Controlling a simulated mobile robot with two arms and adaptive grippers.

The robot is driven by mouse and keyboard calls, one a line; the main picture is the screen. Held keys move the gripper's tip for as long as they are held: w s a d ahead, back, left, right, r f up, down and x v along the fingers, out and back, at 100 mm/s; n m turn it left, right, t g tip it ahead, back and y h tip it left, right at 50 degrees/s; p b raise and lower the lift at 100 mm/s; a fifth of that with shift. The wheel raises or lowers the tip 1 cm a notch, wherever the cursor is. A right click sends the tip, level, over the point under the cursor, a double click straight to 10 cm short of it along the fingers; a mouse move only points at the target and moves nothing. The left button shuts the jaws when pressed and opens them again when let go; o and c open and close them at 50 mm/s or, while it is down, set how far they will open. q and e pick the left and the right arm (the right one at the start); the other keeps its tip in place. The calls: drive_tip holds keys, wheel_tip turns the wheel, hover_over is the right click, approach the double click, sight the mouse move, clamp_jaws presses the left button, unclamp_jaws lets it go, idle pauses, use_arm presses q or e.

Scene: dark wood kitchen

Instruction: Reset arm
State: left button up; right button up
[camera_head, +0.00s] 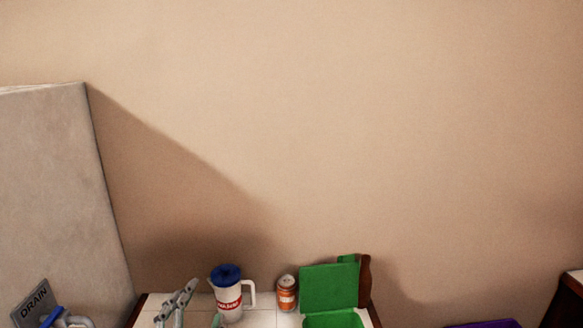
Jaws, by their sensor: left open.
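My left gripper (178,299) shows at the bottom of the head view, left of the middle. It is open, and I see nothing between its fingers. It is just left of a white mug (229,299) with a blue lid and a handle on its right side. A gap shows between the gripper and the mug. My right gripper is not in view.
A white tiled counter (262,318) holds the mug, an orange can (286,294) and an open green box (333,320) with its lid (329,288) raised. A tall grey block (62,190) stands left. A purple thing (490,324) and dark wood furniture (566,300) are at right.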

use_arm(q)
drive_tip(key=s+a+f+n+g+y, duration=0.1)
drive_tip(key=s+a+f+n+g, duration=0.2)
drive_tip(key=s+f, duration=0.4)
drive_tip(key=s+a+f+n+g+y, duration=0.1)
drive_tip(key=s+f+n+g, duration=0.3)
drive_tip(key=f, duration=0.4)
drive_tip(key=s+d+f+n+g+h, duration=0.1)
drive_tip(key=s+f+g, duration=0.3)
drive_tip(key=s, duration=0.4)
drive_tip(key=s+d+f+g+h, duration=0.1)
drive_tip(key=s+f+g, duration=0.25)
drive_tip(key=s, duration=0.45)
wheel_tip(320, 180, down, 33)
drive_tip(key=s+g+b, duration=0.1)
drive_tip(key=s+b, duration=0.2)
drive_tip(key=b, duration=0.3)
drive_tip(key=s+a+f+g+b, duration=0.1)
drive_tip(key=s+a+f+b, duration=0.2)
drive_tip(key=s+f, duration=1.3)
wheel_tip(320, 180, down, 4)
drive_tip(key=shift+a+f+y+b, duration=0.1)
drive_tip(key=shift+a+y+b, duration=0.15)
drive_tip(key=shift+b, duration=0.25)
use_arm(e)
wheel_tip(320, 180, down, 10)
use_arm(q)
drive_tip(key=shift+g, duration=0.25)
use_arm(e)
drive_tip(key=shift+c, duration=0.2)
